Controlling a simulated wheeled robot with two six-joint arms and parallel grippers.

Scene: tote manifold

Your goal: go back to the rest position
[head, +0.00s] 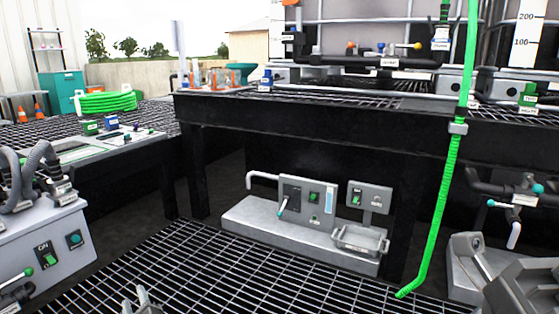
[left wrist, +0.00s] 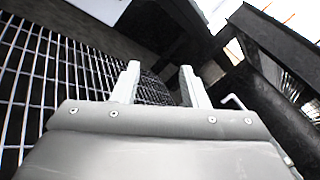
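My left gripper (head: 137,299) shows at the bottom edge of the head view, low over the grating floor. In the left wrist view its two pale fingers (left wrist: 160,84) stand apart with nothing between them, and grating shows behind. A grey part at the bottom right corner of the head view looks like my right arm; I cannot make out right gripper fingers there.
A black bench (head: 300,112) crosses the middle, with a grey control panel unit (head: 308,197) on a plinth below. A green hose (head: 443,205) hangs at the right. A grey switch box (head: 55,245) stands at left. The grating floor (head: 200,270) in front is clear.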

